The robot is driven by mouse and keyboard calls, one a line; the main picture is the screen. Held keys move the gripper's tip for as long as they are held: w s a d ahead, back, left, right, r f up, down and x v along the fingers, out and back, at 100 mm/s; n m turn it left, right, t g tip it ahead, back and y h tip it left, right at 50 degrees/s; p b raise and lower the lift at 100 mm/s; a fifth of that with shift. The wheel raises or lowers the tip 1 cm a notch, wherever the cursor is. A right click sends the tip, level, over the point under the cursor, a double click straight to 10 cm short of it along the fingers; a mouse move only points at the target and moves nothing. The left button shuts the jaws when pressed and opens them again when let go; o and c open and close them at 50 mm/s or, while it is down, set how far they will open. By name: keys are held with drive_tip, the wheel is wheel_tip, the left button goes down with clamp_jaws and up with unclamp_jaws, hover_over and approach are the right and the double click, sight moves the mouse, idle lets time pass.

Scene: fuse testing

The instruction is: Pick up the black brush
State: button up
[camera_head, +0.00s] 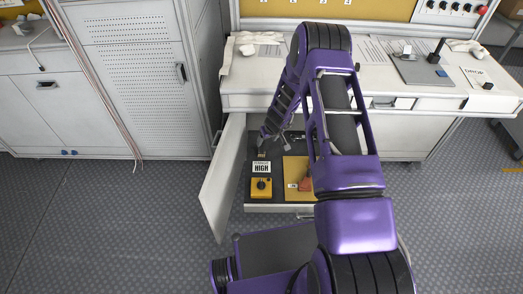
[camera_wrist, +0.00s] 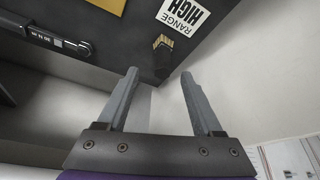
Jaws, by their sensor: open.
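A small brush with a black handle and tan bristles (camera_wrist: 162,53) lies on the dark drawer mat in the wrist view, at top centre. Its bristle end also shows in the head view (camera_head: 262,154), above the HIGH label; my arm is close by there. My gripper (camera_wrist: 159,75) is open, with its two fingers apart and nothing between them. In the wrist view the brush handle shows just beyond the gap between the fingertips. I cannot tell the exact distance between them.
The brush lies in an open drawer or cabinet with a pale door (camera_head: 222,180). A RANGE HIGH label (camera_wrist: 183,14), a yellow box with a black knob (camera_head: 261,188) and a black torque tool (camera_wrist: 45,37) are nearby. A pale wall stands close to my fingers.

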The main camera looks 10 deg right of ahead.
sight(262, 147)
drive_tip(key=x, duration=0.4)
drive_tip(key=shift+w+a+b+x, duration=0.1)
drive_tip(key=shift+a+b+x, duration=0.15)
drive_tip(key=shift+x, duration=1.05)
drive_tip(key=shift+w+a+b+x, duration=0.15)
drive_tip(key=shift+b+x, duration=0.2)
drive_tip(key=shift+x, duration=1)
drive_tip(key=shift+r, duration=0.15)
drive_tip(key=shift+d, duration=0.1)
clamp_jaws()
